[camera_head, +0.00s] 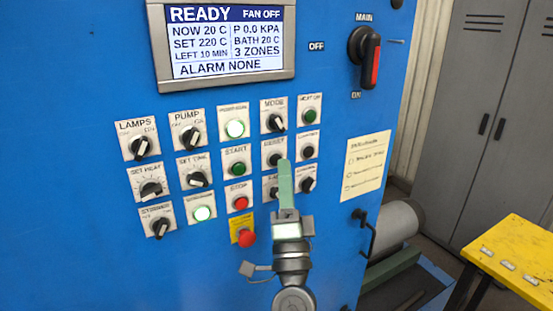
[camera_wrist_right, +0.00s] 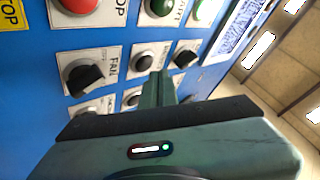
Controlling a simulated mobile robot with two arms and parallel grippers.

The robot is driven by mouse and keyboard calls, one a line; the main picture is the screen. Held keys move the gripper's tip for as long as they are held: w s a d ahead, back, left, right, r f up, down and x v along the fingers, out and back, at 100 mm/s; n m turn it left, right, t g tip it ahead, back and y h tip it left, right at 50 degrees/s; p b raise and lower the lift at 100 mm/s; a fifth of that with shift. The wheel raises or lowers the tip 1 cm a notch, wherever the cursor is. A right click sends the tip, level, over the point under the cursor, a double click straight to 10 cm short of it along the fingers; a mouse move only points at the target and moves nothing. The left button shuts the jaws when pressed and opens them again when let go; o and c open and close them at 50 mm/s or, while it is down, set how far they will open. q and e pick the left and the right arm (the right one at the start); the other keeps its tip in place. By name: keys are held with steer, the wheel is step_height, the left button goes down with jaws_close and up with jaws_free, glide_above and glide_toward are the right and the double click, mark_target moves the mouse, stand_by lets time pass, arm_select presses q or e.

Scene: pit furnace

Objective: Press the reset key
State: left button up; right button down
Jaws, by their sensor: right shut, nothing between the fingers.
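The reset key (camera_head: 272,160) is a dark round button on a white plate labelled RESET, in the blue panel's fourth column. It sits below the MODE knob and above another black knob. My right gripper (camera_head: 284,164) is shut and empty, its green fingers pointing at the panel and covering the key's right side in the head view. In the right wrist view the fingers (camera_wrist_right: 159,78) point toward a dark button (camera_wrist_right: 144,56), apparently the reset key, between the FAN knob and another knob. Whether the tips touch it I cannot tell. My left gripper is not in view.
The green START button (camera_head: 235,168), red STOP button (camera_head: 240,203) and red emergency button (camera_head: 246,238) are close by on the left. The display (camera_head: 226,44) reads READY and ALARM NONE. A yellow table (camera_head: 520,250) stands at right.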

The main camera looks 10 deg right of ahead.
steer(key=shift+s, duration=0.1)
steer(key=s, duration=0.1)
steer(key=s+d+p, duration=0.1)
steer(key=s, duration=0.2)
steer(key=shift+s+d, duration=0.3)
steer(key=shift+d, duration=0.05)
stand_by(0.6)
